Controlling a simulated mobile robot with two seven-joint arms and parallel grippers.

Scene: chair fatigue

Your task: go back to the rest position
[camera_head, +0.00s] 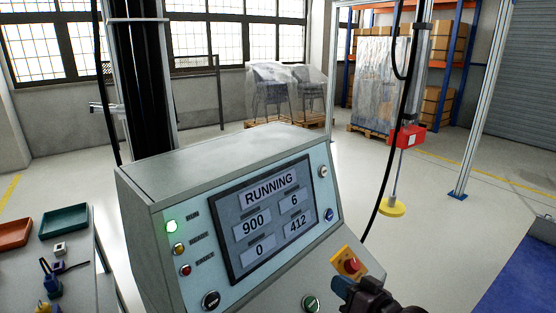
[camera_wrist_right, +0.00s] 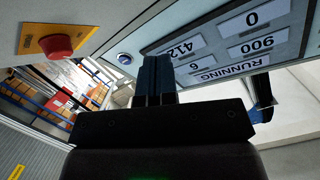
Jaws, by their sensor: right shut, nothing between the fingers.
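My right gripper (camera_head: 342,287) is at the bottom of the head view, in front of the lower right part of the control console (camera_head: 230,150). Its blue fingers are together and empty. In the right wrist view the shut fingers (camera_wrist_right: 156,78) point at the console face, near the screen (camera_wrist_right: 230,45). The red stop button (camera_head: 351,266) on its yellow plate is just above the fingertips in the head view. It also shows at the upper left of the wrist view (camera_wrist_right: 56,46). My left gripper is not seen in the head view.
The console screen (camera_head: 265,215) reads RUNNING, with 900, 6, 0 and 412. A green lamp (camera_head: 171,226) is lit. A green button (camera_head: 310,303) is left of the gripper. A side table with a red tray (camera_head: 15,233) and green tray (camera_head: 64,221) stands left.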

